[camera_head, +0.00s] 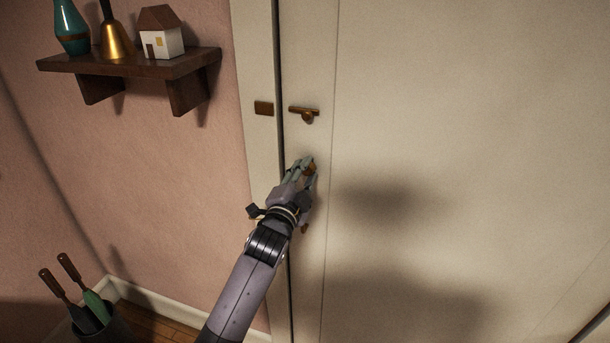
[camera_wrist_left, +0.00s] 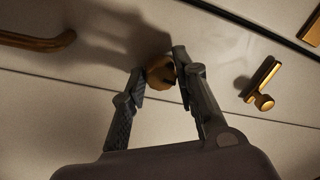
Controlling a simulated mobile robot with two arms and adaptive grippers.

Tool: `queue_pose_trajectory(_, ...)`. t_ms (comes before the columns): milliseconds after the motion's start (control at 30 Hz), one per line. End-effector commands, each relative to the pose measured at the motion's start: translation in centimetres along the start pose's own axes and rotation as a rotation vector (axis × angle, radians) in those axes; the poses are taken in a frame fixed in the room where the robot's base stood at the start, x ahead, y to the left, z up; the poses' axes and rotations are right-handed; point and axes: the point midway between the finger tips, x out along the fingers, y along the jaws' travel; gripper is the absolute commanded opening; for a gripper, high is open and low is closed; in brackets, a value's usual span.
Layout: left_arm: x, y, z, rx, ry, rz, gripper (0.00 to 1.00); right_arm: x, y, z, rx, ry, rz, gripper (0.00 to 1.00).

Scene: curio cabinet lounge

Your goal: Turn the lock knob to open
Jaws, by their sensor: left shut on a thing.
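A small round brass knob (camera_head: 312,169), which looks like the lock knob, sits on the cream door (camera_head: 450,120) near its left edge. My left gripper (camera_head: 308,166) reaches up to it from below and is shut on it. In the left wrist view the two fingers (camera_wrist_left: 162,70) close on either side of the knob (camera_wrist_left: 160,74). The fingers hide part of the knob, so its turn angle cannot be told. The door looks shut against its frame. My right gripper is not in view.
A brass sliding latch (camera_head: 304,112) sits above the gripper, with a brass plate (camera_head: 264,108) on the frame. A brass handle (camera_wrist_left: 38,41) shows in the left wrist view. A wall shelf (camera_head: 130,63) with ornaments hangs left; a tool bin (camera_head: 105,325) stands low left.

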Motion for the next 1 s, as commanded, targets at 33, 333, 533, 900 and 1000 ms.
queue_pose_trajectory(33,-0.01,0.07,0.07,-0.029,-0.003,-0.001,0.0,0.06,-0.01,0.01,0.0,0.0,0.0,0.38)
queue_pose_trajectory(333,-0.01,0.07,0.02,-0.137,-0.01,-0.007,0.0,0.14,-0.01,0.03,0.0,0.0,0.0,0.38)
queue_pose_trajectory(533,-0.01,0.07,0.06,-0.158,-0.012,-0.008,0.0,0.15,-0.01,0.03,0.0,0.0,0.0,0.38)
queue_pose_trajectory(900,-0.01,0.08,0.06,-0.158,-0.013,-0.008,0.29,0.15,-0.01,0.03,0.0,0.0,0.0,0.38)
queue_pose_trajectory(1000,-0.01,0.08,0.06,-0.158,-0.013,-0.008,0.35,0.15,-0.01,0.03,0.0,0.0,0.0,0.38)
